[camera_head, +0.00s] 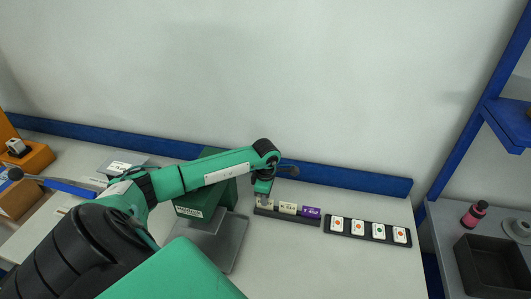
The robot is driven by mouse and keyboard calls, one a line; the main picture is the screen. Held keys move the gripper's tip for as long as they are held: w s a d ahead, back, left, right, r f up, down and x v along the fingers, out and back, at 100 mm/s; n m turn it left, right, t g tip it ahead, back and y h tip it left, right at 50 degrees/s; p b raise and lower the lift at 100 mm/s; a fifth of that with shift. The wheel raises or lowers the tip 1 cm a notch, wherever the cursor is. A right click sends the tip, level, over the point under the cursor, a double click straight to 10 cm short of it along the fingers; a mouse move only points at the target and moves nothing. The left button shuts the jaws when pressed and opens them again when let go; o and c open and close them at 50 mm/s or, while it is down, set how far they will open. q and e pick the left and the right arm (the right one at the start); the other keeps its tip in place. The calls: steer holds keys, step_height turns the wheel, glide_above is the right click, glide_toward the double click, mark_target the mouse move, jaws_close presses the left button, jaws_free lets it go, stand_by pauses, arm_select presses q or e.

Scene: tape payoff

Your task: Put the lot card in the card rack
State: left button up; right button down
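The card rack (270,213) is a low dark strip on the table, right of centre. A pale card (288,208) and a purple card (311,212) stand in it side by side. My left gripper (264,198) points down at the left end of the rack. A small pale piece (268,204) shows right under its fingers, at the rack's left slot. It may be the lot card, but its face is too small and covered to read. I cannot tell whether the fingers hold it. My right gripper is not in view.
A dark tray (367,240) with several white tiles marked with coloured dots lies right of the rack. A green machine (207,198) with a grey plate (233,243) stands left of it. A blue rail (350,180) runs behind. A black bin (492,265) and red bottle (474,213) are far right.

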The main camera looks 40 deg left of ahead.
arm_select(q)
steer(key=shift+r, duration=0.25)
step_height(320, 180, up, 12)
steer(key=b, duration=0.3)
steer(key=shift+b, duration=0.35)
steer(key=shift+f, duration=0.2)
